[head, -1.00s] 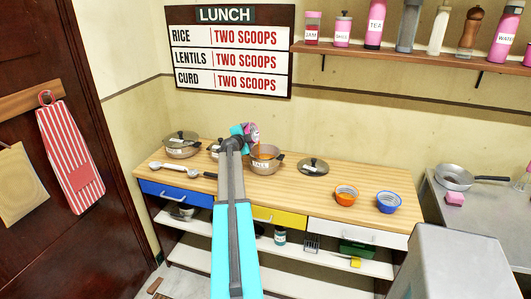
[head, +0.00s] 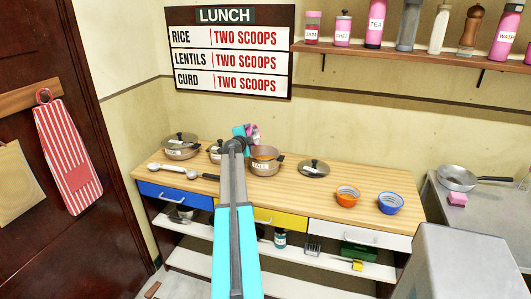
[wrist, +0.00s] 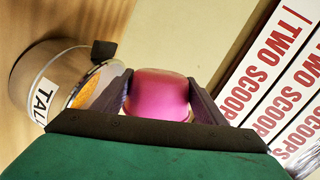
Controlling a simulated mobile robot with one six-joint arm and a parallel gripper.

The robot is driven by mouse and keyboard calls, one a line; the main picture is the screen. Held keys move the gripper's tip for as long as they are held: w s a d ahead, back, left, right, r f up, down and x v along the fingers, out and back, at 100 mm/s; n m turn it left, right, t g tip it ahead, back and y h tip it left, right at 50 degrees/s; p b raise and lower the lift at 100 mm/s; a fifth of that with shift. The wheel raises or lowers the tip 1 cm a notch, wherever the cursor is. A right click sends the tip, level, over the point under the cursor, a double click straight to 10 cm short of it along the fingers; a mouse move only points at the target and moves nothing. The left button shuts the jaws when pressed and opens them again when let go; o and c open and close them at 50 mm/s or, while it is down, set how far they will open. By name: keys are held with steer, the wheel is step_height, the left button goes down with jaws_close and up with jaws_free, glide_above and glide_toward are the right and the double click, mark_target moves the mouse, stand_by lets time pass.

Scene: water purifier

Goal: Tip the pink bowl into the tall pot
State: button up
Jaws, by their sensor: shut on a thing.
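The pink bowl (wrist: 160,92) sits between the two fingers of my gripper (wrist: 160,84) in the wrist view, and the gripper is shut on it. In the head view, the bowl (head: 255,137) is small and partly hidden by my arm, above and just behind the left rim of the tall pot. Its exact tilt and contents cannot be told. The tall pot (wrist: 40,82), a metal pot with a label starting "TAL", is left of the bowl in the wrist view, with orange stuff inside. In the head view the pot (head: 266,165) stands open on the wooden counter.
A lidded pot (head: 181,149) and another pot (head: 214,156) stand to the left. Scoops (head: 180,172) lie in front of them. A loose lid (head: 314,169) lies right of the tall pot. Orange (head: 347,200) and blue (head: 390,204) bowls stand further right. The wall is close behind.

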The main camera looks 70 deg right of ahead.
steer(key=shift+s+r+m+p, duration=0.25)
steer(key=shift+s+m+p, duration=0.15)
steer(key=shift+s+p, duration=0.4)
steer(key=shift+w+f, duration=0.1)
steer(key=shift+w, duration=0.05)
steer(key=shift+w+f+n+b, duration=0.25)
steer(key=shift+w+b, duration=0.2)
steer(key=shift+b, duration=0.3)
steer(key=shift+w+r+n+b, duration=0.1)
steer(key=shift+w+n+b, duration=0.15)
steer(key=shift+w+b, duration=0.1)
steer(key=shift+r+p, duration=0.2)
steer(key=shift+p, duration=0.55)
steer(key=shift+r+n+p, duration=0.15)
steer(key=shift+n+p, duration=0.25)
steer(key=shift+p, duration=0.35)
steer(key=shift+w+r+p, duration=0.15)
steer(key=shift+r+p, duration=0.05)
steer(key=shift+p, duration=0.95)
steer(key=shift+f+n, duration=0.2)
steer(key=shift+n, duration=0.1)
